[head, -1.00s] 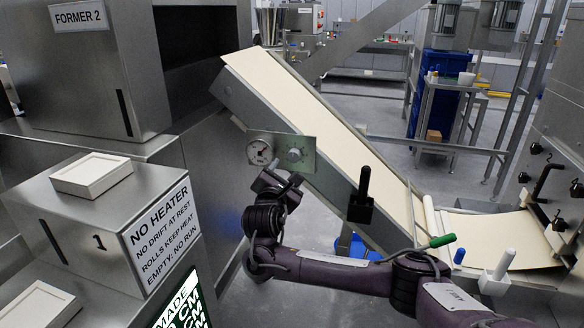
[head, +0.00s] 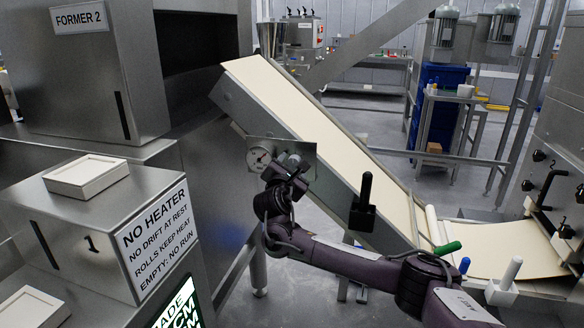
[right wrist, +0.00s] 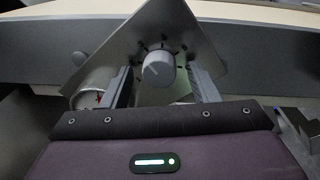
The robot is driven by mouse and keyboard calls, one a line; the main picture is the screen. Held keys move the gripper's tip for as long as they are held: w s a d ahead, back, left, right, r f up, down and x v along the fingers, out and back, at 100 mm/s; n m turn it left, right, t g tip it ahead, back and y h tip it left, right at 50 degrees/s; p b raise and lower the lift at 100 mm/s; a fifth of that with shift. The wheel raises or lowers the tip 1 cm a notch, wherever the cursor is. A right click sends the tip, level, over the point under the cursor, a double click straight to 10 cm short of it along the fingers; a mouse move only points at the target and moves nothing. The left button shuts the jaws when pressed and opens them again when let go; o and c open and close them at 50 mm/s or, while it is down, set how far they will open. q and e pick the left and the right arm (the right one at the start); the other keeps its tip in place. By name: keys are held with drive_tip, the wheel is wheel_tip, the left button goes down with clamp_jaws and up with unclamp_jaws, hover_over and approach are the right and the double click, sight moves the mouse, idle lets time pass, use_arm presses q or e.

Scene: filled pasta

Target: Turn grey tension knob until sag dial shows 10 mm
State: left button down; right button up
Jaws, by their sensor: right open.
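The grey tension knob (right wrist: 158,69) sits on a metal panel (head: 308,148) at the conveyor's side, with dark tick marks around it. In the right wrist view the dial (right wrist: 97,97) is partly hidden by a finger. My right gripper (head: 290,170) is open at the panel, with one finger on each side of the knob; a gap shows on both sides. In the head view the gripper covers most of the knob. My left gripper is not in view.
A pale dough sheet (head: 310,115) runs down the sloping conveyor. A black lever (head: 364,200) stands on the conveyor's side, right of the panel. A green-ended handle (head: 447,248) is near my right arm. A "NO HEATER" box (head: 85,235) is at the left.

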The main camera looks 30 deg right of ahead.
drive_tip(key=c, duration=1)
drive_tip(key=m+p, duration=0.2)
drive_tip(key=m, duration=0.2)
drive_tip(key=shift+m, duration=0.3)
drive_tip(key=m+p, duration=0.1)
drive_tip(key=m, duration=0.3)
drive_tip(key=shift+f, duration=0.1)
drive_tip(key=shift+m, duration=0.3)
drive_tip(key=o, duration=1)
